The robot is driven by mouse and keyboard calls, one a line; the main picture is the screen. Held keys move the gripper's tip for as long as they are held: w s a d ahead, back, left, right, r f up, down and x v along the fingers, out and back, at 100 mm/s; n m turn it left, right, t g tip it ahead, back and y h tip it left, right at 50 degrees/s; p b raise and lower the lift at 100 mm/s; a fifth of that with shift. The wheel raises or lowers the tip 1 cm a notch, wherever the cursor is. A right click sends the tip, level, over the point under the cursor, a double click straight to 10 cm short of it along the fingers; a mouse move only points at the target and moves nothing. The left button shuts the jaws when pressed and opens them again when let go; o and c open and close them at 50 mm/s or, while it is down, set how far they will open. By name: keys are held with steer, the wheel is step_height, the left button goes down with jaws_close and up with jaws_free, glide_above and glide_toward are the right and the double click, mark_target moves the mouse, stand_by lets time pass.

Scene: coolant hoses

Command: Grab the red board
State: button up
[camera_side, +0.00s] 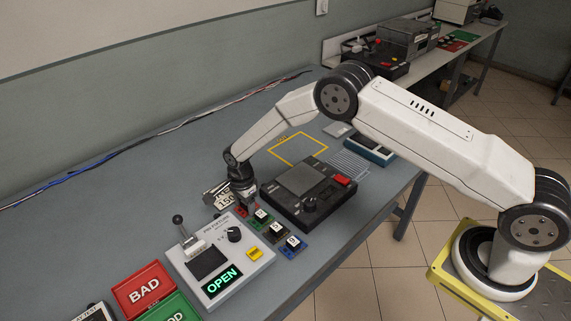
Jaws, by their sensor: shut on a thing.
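My gripper (246,203) points down at the row of small boards behind the white test fixture and is shut on the red board (253,210). Only a small part of the red board shows, as the gripper covers most of it. I cannot tell whether it is lifted or still rests on the table. A green board (261,217) lies close beside it.
A dark board (276,233) and a blue board (293,245) continue the row to the right. The white fixture (234,271) reads OPEN, with its lever upright. A black device (302,181) stands behind the boards. The red BAD tray (143,288) is front left.

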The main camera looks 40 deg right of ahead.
steer(key=shift+r, duration=0.15)
steer(key=shift+r, duration=0.8)
steer(key=s+r, duration=0.1)
steer(key=r, duration=0.1)
steer(key=s+r, duration=0.2)
steer(key=r, duration=0.1)
steer(key=s+d+r, duration=0.1)
steer(key=s+r, duration=0.1)
steer(key=shift+s+r, duration=0.1)
steer(key=shift+r, duration=0.1)
steer(key=s+d+r, duration=0.1)
steer(key=s+r, duration=0.2)
steer(key=s, duration=0.5)
steer(key=shift+s+d+r, duration=0.15)
steer(key=shift+s+r, duration=0.2)
steer(key=shift+d, duration=0.15)
